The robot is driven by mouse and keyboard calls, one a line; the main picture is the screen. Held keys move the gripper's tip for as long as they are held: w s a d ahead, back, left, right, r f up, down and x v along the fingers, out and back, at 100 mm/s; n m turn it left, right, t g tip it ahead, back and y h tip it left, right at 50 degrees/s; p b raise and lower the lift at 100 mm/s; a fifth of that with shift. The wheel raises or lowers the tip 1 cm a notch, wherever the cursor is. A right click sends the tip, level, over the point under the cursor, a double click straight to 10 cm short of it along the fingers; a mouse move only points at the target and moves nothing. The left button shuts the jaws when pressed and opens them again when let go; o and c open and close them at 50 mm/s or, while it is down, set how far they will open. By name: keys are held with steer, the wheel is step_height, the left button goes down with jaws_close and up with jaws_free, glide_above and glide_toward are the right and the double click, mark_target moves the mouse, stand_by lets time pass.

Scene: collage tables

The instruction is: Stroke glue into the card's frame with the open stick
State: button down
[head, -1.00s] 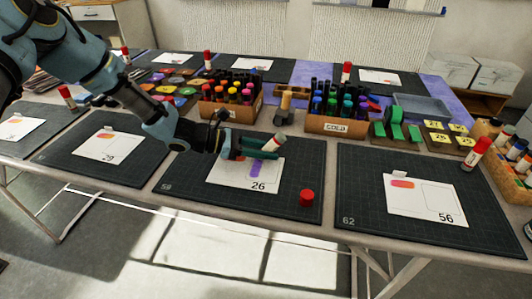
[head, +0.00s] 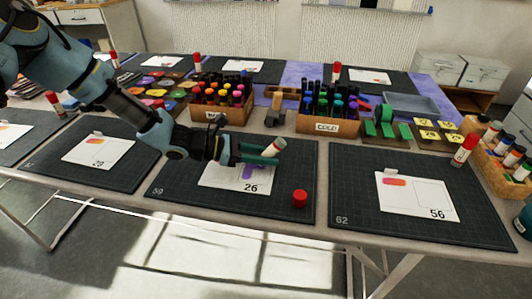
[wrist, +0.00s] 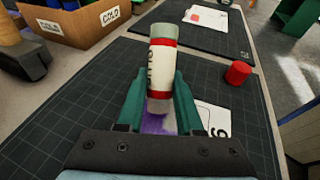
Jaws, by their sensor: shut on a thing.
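My gripper (head: 258,155) is shut on the glue stick (head: 275,147), which is tilted, its pale grey-green end up and to the right. In the wrist view the glue stick (wrist: 162,68) shows a white label and red bands between the green fingers. The card marked 26 (head: 222,182) lies on the dark mat (head: 180,190) below my gripper. Purple glue (head: 254,172) shows on the card's right part, partly hidden by the fingers. The red cap (head: 299,198) stands on the mat, right of the card.
Behind the mat stand a box of coloured sticks (head: 218,113) and a box marked COLD (head: 326,125), with a wooden-handled tool (head: 275,110) between them. Card 56 (head: 416,195) lies on the right mat, with a capped stick (head: 464,150) behind. The mat's front is clear.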

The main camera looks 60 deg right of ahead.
mark_target(271, 180)
steer(key=shift+s+a, duration=0.15)
steer(key=shift+a, duration=0.4)
steer(key=shift+s+a, duration=0.15)
steer(key=shift+a, duration=0.4)
steer(key=shift+a, duration=0.1)
steer(key=shift+s+a+p, duration=0.15)
steer(key=shift+s+a, duration=0.1)
steer(key=shift+a, duration=0.45)
steer(key=shift+s+a+p, duration=0.15)
steer(key=shift+s+a, duration=0.1)
steer(key=shift+a, duration=0.4)
steer(key=shift+f, duration=0.1)
steer(key=shift+s, duration=0.15)
steer(key=shift+s+d+r, duration=0.1)
steer(key=shift+s+d, duration=0.15)
steer(key=shift+s, duration=0.2)
steer(key=shift+s+d+r, duration=0.1)
steer(key=shift+s+d, duration=0.15)
steer(key=shift+s, duration=0.2)
steer(key=shift+d, duration=0.15)
steer(key=shift+w+d+f+b, duration=0.1)
steer(key=shift+w+d, duration=0.3)
steer(key=shift+d, duration=0.55)
steer(key=shift+w+d+b, duration=0.15)
steer(key=shift+w+d, duration=0.2)
steer(key=shift+d, duration=0.55)
steer(key=shift+w+d+f+b, duration=0.1)
steer(key=shift+w+d, duration=0.3)
steer(key=shift+d, duration=0.55)
